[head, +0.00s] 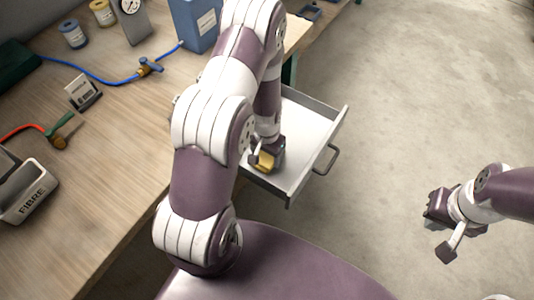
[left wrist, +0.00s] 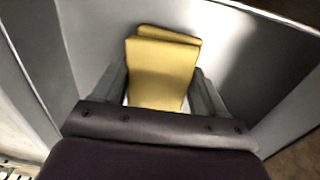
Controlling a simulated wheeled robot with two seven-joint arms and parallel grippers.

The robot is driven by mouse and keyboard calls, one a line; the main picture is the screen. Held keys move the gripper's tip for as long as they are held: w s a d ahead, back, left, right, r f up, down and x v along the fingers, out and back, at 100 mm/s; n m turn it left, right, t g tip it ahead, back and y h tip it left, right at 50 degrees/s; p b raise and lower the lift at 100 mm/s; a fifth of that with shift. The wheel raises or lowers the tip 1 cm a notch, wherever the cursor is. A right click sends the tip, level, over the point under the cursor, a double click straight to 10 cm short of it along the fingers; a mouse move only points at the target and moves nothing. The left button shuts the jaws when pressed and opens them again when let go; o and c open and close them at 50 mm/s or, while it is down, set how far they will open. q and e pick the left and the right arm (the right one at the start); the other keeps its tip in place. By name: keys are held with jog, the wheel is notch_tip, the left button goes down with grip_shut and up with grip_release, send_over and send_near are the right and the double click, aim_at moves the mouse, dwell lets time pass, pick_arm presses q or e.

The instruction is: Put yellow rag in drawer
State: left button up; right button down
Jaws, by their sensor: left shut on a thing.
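The drawer (head: 318,128) is pulled out from under the bench and has a pale inside with grey walls. My left gripper (head: 266,161) is down inside the drawer, near its front left corner. It is shut on the yellow rag (head: 264,163), which is partly hidden by the gripper in the head view. In the left wrist view the folded rag (left wrist: 163,70) sits between the two fingers, with drawer walls around it. I cannot tell whether the rag touches the drawer floor. My right gripper (head: 440,222) hangs over open floor at the right, and its fingers are unclear.
The wooden bench (head: 120,170) fills the left. On it are a blue container (head: 195,25), spools (head: 73,35), a gauge (head: 130,8), a blue hose with a valve (head: 148,67), a card holder (head: 84,93) and a FIBRE-labelled holder (head: 30,198). The concrete floor right of the drawer is clear.

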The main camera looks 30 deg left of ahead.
pick_arm(q)
jog(key=shift+w+f, duration=0.15)
jog(key=shift+f, duration=0.25)
jog(key=shift+f, duration=0.2)
jog(key=o, duration=1)
jog(key=shift+o, duration=0.2)
jog(key=shift+r, duration=0.1)
